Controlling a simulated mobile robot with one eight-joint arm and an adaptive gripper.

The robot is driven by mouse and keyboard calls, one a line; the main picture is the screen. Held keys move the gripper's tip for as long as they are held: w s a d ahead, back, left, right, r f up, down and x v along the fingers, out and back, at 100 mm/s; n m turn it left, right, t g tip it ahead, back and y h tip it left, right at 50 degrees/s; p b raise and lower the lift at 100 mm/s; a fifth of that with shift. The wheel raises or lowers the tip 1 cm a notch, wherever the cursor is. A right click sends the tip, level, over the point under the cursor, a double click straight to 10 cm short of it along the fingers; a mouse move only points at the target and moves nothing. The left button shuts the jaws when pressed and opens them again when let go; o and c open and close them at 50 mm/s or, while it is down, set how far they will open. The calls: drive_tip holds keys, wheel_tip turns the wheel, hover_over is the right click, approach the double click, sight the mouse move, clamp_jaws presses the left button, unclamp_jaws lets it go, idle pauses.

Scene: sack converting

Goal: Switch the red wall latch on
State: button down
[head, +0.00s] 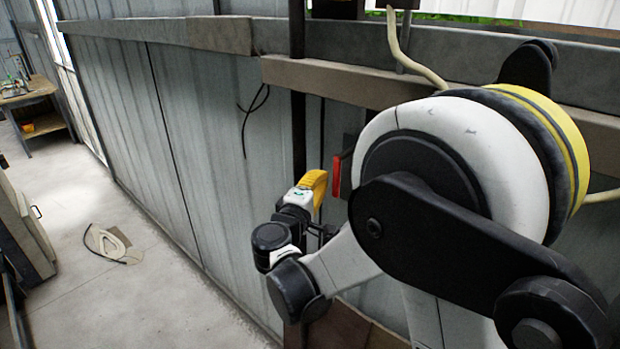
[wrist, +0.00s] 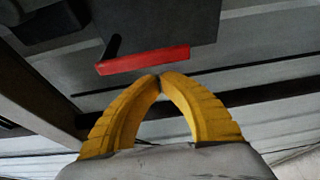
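The red latch (wrist: 145,60) is a flat red bar on a dark plate (wrist: 165,25) fixed to the corrugated wall. In the wrist view it lies nearly level, just beyond my fingertips. A short black piece sticks out near its left end. In the head view my gripper (head: 318,180) is just left of the latch. Contact cannot be told.
A beam (head: 345,82) runs along the wall above the latch, and a dark post (head: 298,120) stands left of it. A black cable (head: 248,120) hangs on the wall. A coiled hose-like item (head: 110,243) lies on the floor. A wooden workbench (head: 35,92) stands far left.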

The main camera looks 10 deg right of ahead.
drive_tip(key=shift+s+d+f, duration=0.1)
drive_tip(key=shift+s+d, duration=0.1)
drive_tip(key=shift+d, duration=0.05)
drive_tip(key=shift+s, duration=0.1)
drive_tip(key=shift+s+d+f+n+g, duration=0.15)
drive_tip(key=shift+s+d+n+g, duration=0.2)
drive_tip(key=shift+n, duration=0.45)
drive_tip(key=s+d+r+n+g+p, duration=0.1)
drive_tip(key=s+d+n+g, duration=0.3)
drive_tip(key=n, duration=0.7)
drive_tip(key=shift+s+d+r+g, duration=0.15)
drive_tip(key=shift+s+r+g, duration=0.3)
drive_tip(key=shift+s+r, duration=0.55)
drive_tip(key=shift+f, duration=0.1)
drive_tip(key=shift+w+a+r, duration=0.3)
drive_tip(key=shift+w+a, duration=0.15)
drive_tip(key=shift+w, duration=0.15)
